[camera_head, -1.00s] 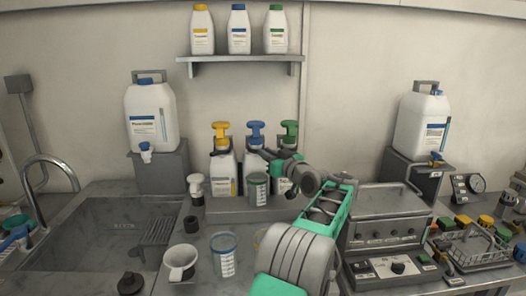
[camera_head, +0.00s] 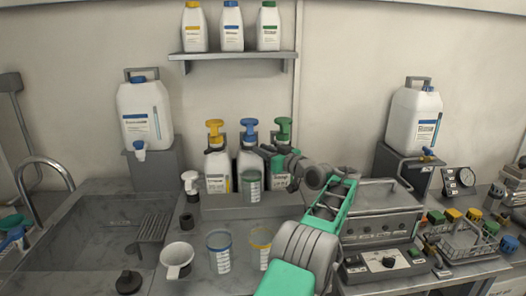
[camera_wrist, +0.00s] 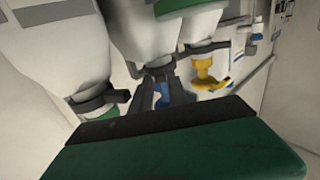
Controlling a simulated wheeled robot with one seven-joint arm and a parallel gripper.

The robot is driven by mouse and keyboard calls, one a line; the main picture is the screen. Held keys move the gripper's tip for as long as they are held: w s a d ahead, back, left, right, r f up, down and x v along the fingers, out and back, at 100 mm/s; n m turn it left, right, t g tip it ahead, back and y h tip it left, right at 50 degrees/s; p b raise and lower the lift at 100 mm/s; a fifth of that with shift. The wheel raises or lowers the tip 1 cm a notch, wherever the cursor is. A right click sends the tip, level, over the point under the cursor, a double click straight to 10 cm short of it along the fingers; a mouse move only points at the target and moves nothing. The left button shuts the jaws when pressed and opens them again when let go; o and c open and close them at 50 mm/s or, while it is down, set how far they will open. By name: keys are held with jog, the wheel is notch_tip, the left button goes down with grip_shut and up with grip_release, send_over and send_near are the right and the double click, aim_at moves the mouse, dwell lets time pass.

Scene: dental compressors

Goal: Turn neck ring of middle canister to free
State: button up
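Three pump canisters stand in a row on a grey stand, with yellow, blue and green pump heads. The middle canister (camera_head: 247,160) has the blue pump head (camera_head: 249,124). In the wrist view, which looks upside down, the blue pump part (camera_wrist: 161,95) shows below the middle canister's body (camera_wrist: 145,35). My gripper (camera_head: 265,151) reaches in from the right at the height of the middle neck. In the wrist view its dark fingers (camera_wrist: 161,88) lie on both sides of the blue part, close to the neck. The neck ring is mostly hidden, and contact is unclear.
The yellow-headed canister (camera_head: 217,170) and the green-headed canister (camera_head: 284,165) stand close on either side. A blue-rimmed beaker (camera_head: 219,252) and a white jug (camera_head: 177,259) stand on the front counter.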

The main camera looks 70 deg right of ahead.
jog(key=o, duration=0.3)
jog(key=b+v, duration=0.1)
jog(key=v, duration=0.6)
jog(key=shift+s+a, duration=0.2)
jog(key=shift+s, duration=0.15)
